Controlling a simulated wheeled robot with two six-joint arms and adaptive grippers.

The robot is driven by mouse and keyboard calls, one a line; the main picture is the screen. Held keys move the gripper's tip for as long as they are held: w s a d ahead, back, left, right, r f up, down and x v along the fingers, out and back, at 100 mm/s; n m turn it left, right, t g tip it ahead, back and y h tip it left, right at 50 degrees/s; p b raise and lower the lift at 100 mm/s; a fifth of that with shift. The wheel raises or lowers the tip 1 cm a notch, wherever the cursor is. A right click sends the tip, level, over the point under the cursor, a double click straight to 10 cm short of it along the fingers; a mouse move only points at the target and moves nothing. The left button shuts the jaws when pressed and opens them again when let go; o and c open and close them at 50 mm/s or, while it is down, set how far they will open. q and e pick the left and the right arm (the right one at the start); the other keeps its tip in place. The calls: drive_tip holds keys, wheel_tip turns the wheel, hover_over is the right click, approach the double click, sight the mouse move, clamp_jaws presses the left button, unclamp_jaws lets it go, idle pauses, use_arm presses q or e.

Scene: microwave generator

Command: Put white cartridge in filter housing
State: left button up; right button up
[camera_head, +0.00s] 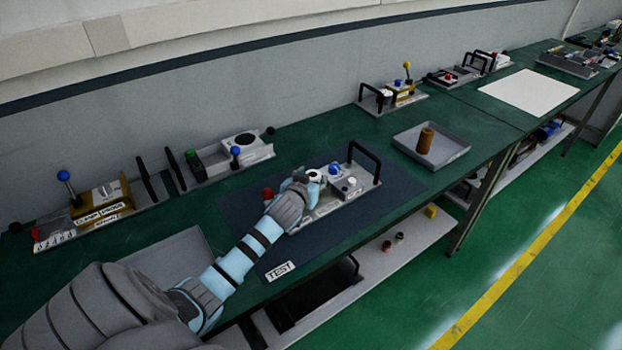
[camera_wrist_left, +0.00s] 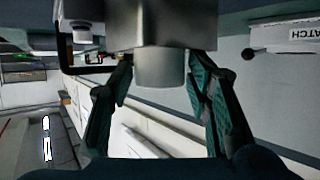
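The white cartridge (camera_wrist_left: 160,68) is a pale cylinder in the left wrist view, its upper end against or inside a grey metal block (camera_wrist_left: 150,28), which looks like the filter housing. I cannot tell how deep it sits. The fingers partly hide the device. My right gripper is not in view.
A black handle (camera_head: 366,160) rises at the device's right end, and a red knob (camera_head: 268,193) is at its left. A grey tray (camera_head: 445,147) with a brown cylinder (camera_head: 425,141) stands to the right. More devices line the wall. A TEST label (camera_head: 280,271) lies at the front.

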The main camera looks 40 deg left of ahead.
use_arm(q)
drive_tip(key=shift+r, duration=0.1)
drive_tip(key=p+v, duration=0.1)
drive_tip(key=v, duration=1.1)
drive_tip(key=shift+p, duration=0.3)
